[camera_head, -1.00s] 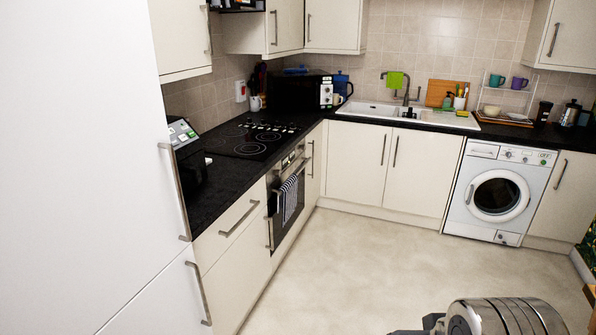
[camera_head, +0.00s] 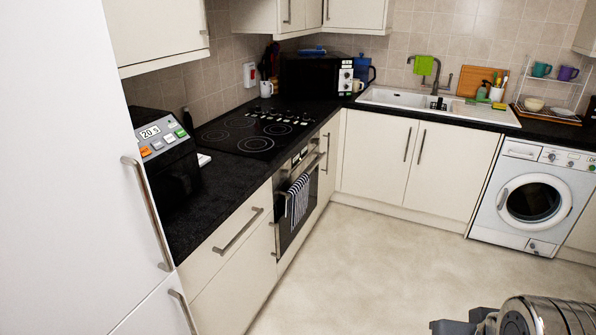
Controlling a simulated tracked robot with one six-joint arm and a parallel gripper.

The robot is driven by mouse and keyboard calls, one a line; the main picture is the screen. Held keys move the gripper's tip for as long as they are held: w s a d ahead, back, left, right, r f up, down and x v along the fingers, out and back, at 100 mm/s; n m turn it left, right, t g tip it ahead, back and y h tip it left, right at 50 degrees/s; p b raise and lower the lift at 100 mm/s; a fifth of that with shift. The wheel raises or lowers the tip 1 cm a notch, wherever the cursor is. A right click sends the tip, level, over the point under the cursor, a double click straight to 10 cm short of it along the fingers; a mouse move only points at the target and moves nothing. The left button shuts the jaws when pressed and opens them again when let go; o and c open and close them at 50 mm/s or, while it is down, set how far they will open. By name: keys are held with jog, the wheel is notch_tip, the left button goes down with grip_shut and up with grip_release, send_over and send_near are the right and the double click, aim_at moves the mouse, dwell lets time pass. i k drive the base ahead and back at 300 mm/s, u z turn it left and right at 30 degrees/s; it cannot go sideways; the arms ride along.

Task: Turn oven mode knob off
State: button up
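The built-in oven (camera_head: 298,196) sits under the black counter on the left run, seen at a steep angle. A striped towel (camera_head: 298,199) hangs on its door handle. Its control panel (camera_head: 303,156) is a narrow strip above the door; the mode knob is too small to make out there. The cooktop (camera_head: 258,132) lies on the counter above it, with several small knobs along its far right side. Part of my arm shows at the bottom right, well away from the oven. My gripper's fingers are not visible.
Open pale floor (camera_head: 350,270) lies between me and the oven. A tall white cabinet (camera_head: 70,180) stands close on the left. The washing machine (camera_head: 532,198) is at the right, and the sink (camera_head: 425,100) is at the back.

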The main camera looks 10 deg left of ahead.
aim_at(285, 173)
jog(key=u, duration=0.25)
jog(key=i, duration=1.4)
jog(key=u, duration=1.25)
jog(key=i, duration=0.8)
jog(key=u, duration=0.45)
